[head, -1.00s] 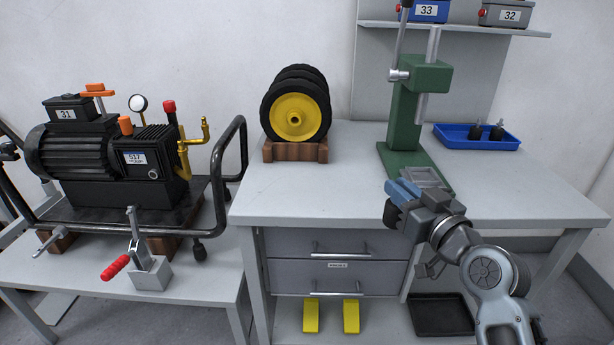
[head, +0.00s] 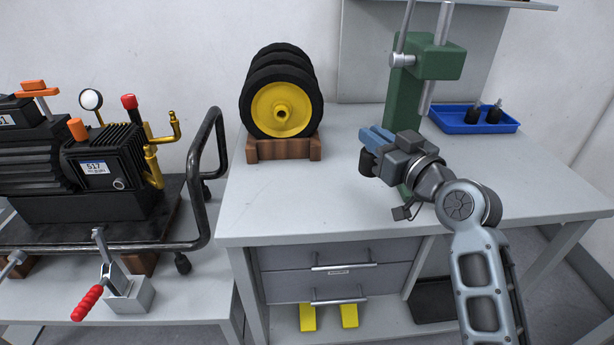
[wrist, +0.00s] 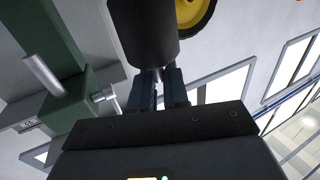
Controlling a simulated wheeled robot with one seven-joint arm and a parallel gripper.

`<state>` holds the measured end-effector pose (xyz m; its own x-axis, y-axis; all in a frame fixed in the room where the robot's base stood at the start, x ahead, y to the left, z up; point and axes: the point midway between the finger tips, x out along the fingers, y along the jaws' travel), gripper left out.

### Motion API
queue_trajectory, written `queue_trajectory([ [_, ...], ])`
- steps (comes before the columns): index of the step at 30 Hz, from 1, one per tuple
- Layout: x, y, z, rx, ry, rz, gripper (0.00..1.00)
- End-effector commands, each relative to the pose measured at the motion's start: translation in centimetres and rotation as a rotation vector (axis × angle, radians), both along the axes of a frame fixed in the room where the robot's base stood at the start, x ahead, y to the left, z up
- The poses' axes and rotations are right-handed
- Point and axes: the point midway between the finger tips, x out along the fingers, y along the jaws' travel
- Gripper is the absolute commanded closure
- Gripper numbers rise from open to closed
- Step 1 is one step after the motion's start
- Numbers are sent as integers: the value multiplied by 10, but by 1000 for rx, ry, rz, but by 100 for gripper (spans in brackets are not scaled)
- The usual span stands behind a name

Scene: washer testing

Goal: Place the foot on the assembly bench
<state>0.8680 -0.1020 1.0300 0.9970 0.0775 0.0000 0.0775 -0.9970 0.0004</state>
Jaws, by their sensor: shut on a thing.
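My gripper (head: 374,139) is shut on a black foot, above the assembly bench (head: 330,200) and left of the green press. In the head view the foot (head: 366,164) shows as a dark piece hanging by the blue fingers, partly hidden by them. In the wrist view the foot (wrist: 143,32) is a black cylinder with its thin stem between the fingertips (wrist: 160,88). It looks clear of the bench top, though the gap is hard to judge.
A blue tray (head: 508,126) with two black feet stands at the back right. The green press (head: 408,105) stands close to my gripper. Wheels (head: 283,108) rest on a wooden block at the back left. The front middle of the bench is clear. A pump (head: 100,170) stands on a cart at left.

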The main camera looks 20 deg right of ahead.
Motion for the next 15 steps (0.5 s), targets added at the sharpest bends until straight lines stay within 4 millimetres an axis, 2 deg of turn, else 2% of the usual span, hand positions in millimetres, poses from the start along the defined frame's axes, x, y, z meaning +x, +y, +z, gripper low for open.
queue_trajectory([
  [1, 5, 11, -5, 0, 3, 6, 100],
  [9, 33, 60, -37, 1, 3, 5, 100],
  [15, 47, 84, -55, 0, 1, 3, 100],
])
